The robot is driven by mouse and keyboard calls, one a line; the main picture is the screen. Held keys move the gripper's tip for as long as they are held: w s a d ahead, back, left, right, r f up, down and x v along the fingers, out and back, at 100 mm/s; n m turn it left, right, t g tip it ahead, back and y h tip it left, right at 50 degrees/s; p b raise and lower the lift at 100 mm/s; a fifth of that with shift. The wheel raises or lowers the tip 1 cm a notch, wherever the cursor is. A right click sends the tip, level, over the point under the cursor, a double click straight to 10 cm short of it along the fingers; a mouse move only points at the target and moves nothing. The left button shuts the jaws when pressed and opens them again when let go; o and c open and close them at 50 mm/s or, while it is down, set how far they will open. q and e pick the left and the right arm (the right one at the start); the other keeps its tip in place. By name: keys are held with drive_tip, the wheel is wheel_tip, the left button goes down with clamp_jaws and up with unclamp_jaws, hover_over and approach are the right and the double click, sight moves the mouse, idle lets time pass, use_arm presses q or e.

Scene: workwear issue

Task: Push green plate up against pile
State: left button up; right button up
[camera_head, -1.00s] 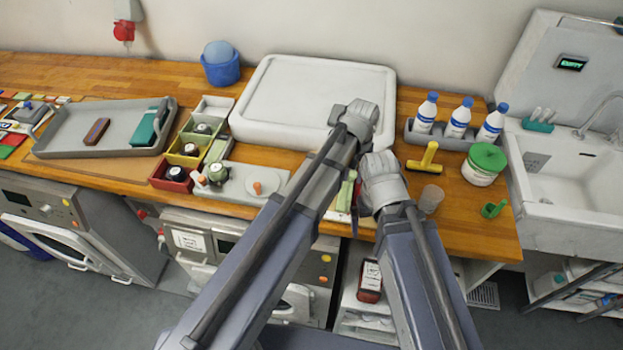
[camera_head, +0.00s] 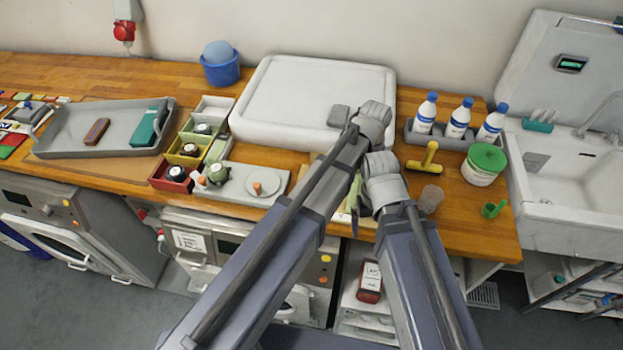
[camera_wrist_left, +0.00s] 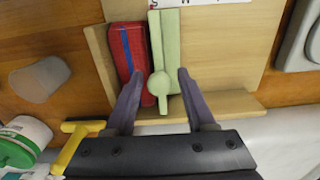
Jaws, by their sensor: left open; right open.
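The green plate (camera_wrist_left: 165,50) is a pale green upright-looking strip with a round knob, seen in the left wrist view on a wooden board. Directly left of it lies a red block with a blue stripe (camera_wrist_left: 124,55), which looks like the pile; a narrow gap or dark line shows between them. My left gripper (camera_wrist_left: 157,78) is open, its fingers on either side of the green plate, the left finger overlapping the red block's edge. In the head view my left gripper (camera_head: 372,122) hides most of this; a green sliver (camera_head: 353,195) shows. My right gripper (camera_head: 384,182) is just below it, fingertips hidden.
Coloured bins (camera_head: 186,150) are to the left. The wooden board (camera_wrist_left: 225,45) is bare right of the plate.

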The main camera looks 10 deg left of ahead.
use_arm(q)
drive_tip(key=shift+r+p, duration=3.95)
drive_tip(key=shift+r, duration=0.1)
drive_tip(key=shift+f, duration=0.1)
drive_tip(key=shift+a, duration=0.35)
drive_tip(key=s+a+f+m+b, duration=0.2)
drive_tip(key=s+a+f+b, duration=0.1)
drive_tip(key=s, duration=0.5)
drive_tip(key=s+a+f+m+y+b, duration=0.1)
drive_tip(key=s+a+f+b, duration=0.3)
drive_tip(key=s, duration=0.4)
drive_tip(key=shift+f+m+b, duration=0.4)
drive_tip(key=shift+f+b, duration=0.25)
drive_tip(key=shift+b, duration=0.15)
drive_tip(key=shift+a, duration=0.1)
